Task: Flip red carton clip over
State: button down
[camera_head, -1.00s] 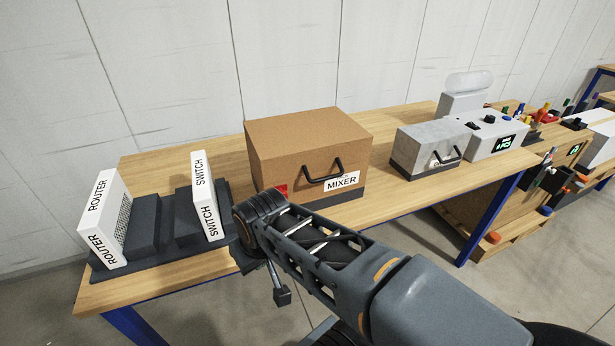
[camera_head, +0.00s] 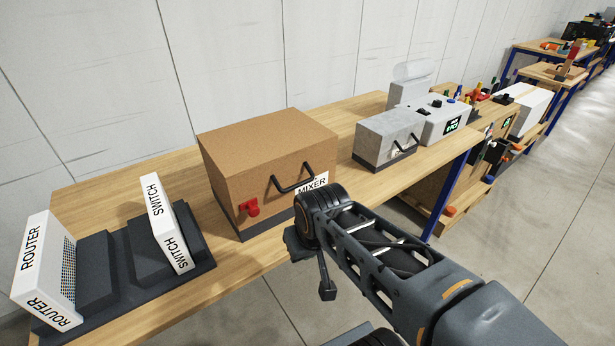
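A red clip (camera_head: 249,208) sits on the lower left of the front face of a brown carton (camera_head: 262,139). The carton stands on the wooden workbench, with a black handle and a MIXER label on the same face. My arm reaches in from the lower right and covers part of the label in the picture. My gripper (camera_head: 313,268) is at the arm's end, right of and below the clip in the picture and apart from it.
White ROUTER (camera_head: 42,268) and SWITCH (camera_head: 166,222) units stand in a dark rack (camera_head: 190,268) at the left. A grey box (camera_head: 386,139) with a handle and a device with a display (camera_head: 444,121) stand to the right. Open floor lies in front of the bench.

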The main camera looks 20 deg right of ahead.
aim_at(254, 210)
jog(key=z, duration=0.45)
jog(key=k, duration=0.45)
jog(key=u, duration=0.25)
jog(key=i, duration=0.5)
jog(key=u, duration=1.95)
jog(key=k, duration=0.85)
jog(key=z, duration=1.4)
jog(key=i, duration=0.5)
